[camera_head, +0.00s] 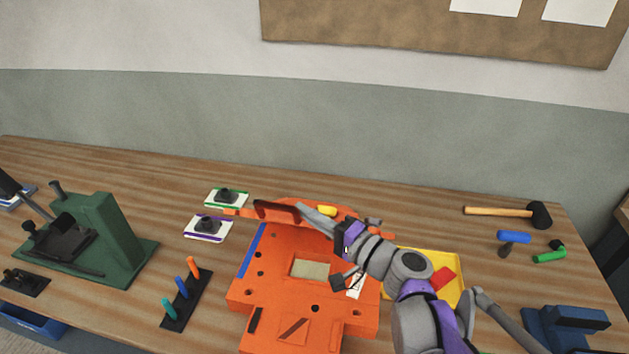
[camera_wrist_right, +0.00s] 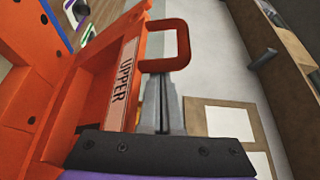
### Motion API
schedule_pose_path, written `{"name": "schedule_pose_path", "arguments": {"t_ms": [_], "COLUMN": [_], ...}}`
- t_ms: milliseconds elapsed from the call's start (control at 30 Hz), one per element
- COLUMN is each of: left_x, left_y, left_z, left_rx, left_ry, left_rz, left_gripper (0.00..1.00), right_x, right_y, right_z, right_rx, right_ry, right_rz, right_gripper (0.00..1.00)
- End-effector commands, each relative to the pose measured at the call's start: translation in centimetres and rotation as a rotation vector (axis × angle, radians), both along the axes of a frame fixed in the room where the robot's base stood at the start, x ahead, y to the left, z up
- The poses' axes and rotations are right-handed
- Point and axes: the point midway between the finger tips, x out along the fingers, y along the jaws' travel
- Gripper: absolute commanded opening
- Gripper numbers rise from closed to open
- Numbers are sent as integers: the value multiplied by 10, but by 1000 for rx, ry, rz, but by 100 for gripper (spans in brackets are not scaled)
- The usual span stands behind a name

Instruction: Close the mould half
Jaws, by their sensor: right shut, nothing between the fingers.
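The orange mould lies on the bench; its lower half (camera_head: 280,267) has a pale rectangular recess in the middle. The upper half (camera_head: 346,213) stands raised at the back edge of the lower half, seen nearly edge-on and partly hidden by my right arm. In the right wrist view the upper half (camera_wrist_right: 108,100) shows an "UPPER" label and an orange loop handle (camera_wrist_right: 184,48). My right gripper (camera_head: 300,207) is shut and empty, its fingertips (camera_wrist_right: 165,80) close by the handle; I cannot tell whether they touch it. My left gripper is out of view.
A green press (camera_head: 120,235) stands at left, near a rack (camera_head: 188,300) of coloured pegs. A yellow tray (camera_head: 455,292) is right of the mould, partly behind my arm. A mallet (camera_head: 500,211) lies at back right. The wall is behind the bench.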

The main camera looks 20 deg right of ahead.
Motion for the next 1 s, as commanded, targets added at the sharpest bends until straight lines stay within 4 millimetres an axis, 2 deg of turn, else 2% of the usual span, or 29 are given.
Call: {"name": "schedule_pose_path", "arguments": {"t_ms": [33, 200, 367, 500, 700, 1000], "left_x": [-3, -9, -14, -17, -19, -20], "left_y": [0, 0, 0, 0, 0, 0], "left_z": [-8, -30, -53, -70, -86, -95], "left_rx": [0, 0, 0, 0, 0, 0], "left_ry": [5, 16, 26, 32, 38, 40], "left_rz": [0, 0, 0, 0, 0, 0], "left_gripper": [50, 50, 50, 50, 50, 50], "right_x": [-11, -36, -53, -64, -72, -76], "right_y": [10, 29, 42, 50, 56, 59], "right_z": [-14, -48, -79, -102, -125, -139], "right_rx": [-23, -118, -199, -206, -207, -207], "right_ry": [-32, -158, -266, -274, -272, -272], "right_rz": [10, 9, 9, 7, 6, 5], "right_gripper": [0, 0, 0, 0, 0, 0]}}
